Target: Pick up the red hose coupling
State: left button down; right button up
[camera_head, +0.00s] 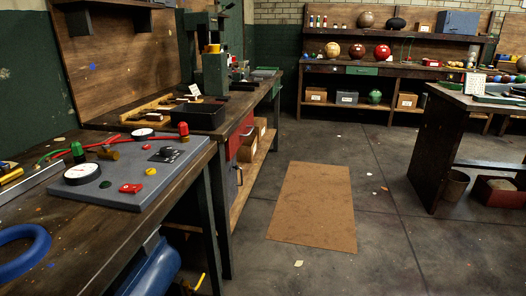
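A red upright coupling-like piece (183,130) sits at the end of a red hose, on a grey panel (100,201) on the near left bench. A similar green piece (77,150) stands to its left on a green hose. Neither of my grippers is in the head view.
The panel also bears a white-faced gauge (82,173) and a brass fitting (108,153). A blue ring (20,246) lies on the near bench. A black bin (198,116) stands on the bench beyond. Open floor with a brown mat (313,205) lies right of the benches.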

aim_at(183, 129)
jog(key=u, duration=0.45)
jog(key=i+l+u, duration=0.1)
jog(key=u, duration=0.25)
jog(key=i+l+u, duration=0.2)
jog(key=u, duration=0.15)
jog(key=i+l+u, duration=0.35)
jog(key=i+l, duration=0.15)
jog(key=l, duration=0.15)
jog(key=i+l+u, duration=0.1)
jog(key=l, duration=0.2)
jog(key=i+l+u, duration=0.1)
jog(key=i+l, duration=0.2)
jog(key=l, duration=0.3)
